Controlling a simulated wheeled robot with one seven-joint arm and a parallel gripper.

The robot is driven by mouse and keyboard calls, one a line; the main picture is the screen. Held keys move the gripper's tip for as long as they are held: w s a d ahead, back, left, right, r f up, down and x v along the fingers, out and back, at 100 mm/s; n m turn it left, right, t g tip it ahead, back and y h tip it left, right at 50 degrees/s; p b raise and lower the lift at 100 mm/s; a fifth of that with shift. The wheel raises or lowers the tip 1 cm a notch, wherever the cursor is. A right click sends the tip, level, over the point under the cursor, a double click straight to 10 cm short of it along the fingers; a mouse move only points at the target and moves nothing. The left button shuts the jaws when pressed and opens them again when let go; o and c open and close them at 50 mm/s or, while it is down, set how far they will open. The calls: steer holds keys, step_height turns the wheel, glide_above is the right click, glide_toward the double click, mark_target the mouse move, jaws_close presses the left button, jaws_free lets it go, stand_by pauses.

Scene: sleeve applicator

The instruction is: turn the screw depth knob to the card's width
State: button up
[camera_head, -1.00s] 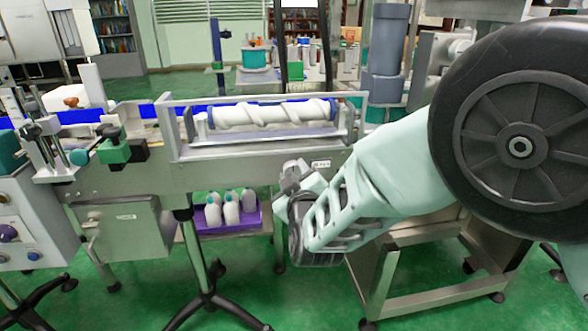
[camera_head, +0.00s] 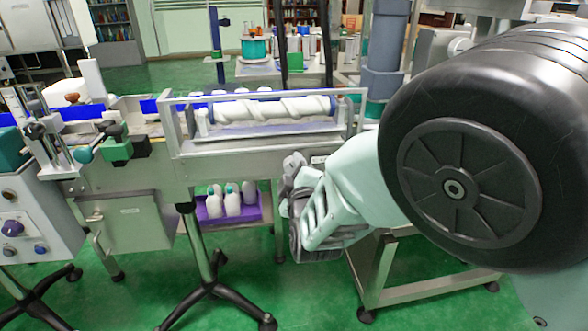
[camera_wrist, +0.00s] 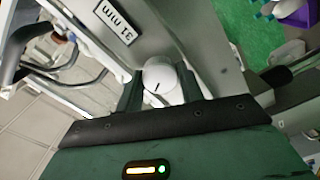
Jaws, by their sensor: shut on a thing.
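The screw depth knob (camera_wrist: 160,80) is a round white knob with a short dark mark on its face, in the wrist view. The card (camera_wrist: 116,20) beside it is white with a black border and reads "31 mm"; it appears rotated in that view. My gripper (camera_wrist: 161,88) has one finger on each side of the knob and is shut on it. In the head view my gripper (camera_head: 291,178) is at the front face of the conveyor, below the white screw (camera_head: 268,109). The knob is hidden there by my gripper.
The conveyor frame (camera_head: 245,165) runs across the head view. White bottles (camera_head: 232,202) stand in a purple tray (camera_head: 236,219) below it. A tripod stand (camera_head: 204,260) is left of my gripper. A grey box (camera_head: 130,222) hangs further left. Green floor shows below.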

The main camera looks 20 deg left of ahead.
steer(key=shift+f, duration=0.15)
steer(key=o, duration=1)
steer(key=v, duration=1.7)
steer(key=shift+s+d, duration=0.15)
steer(key=shift+d, duration=0.1)
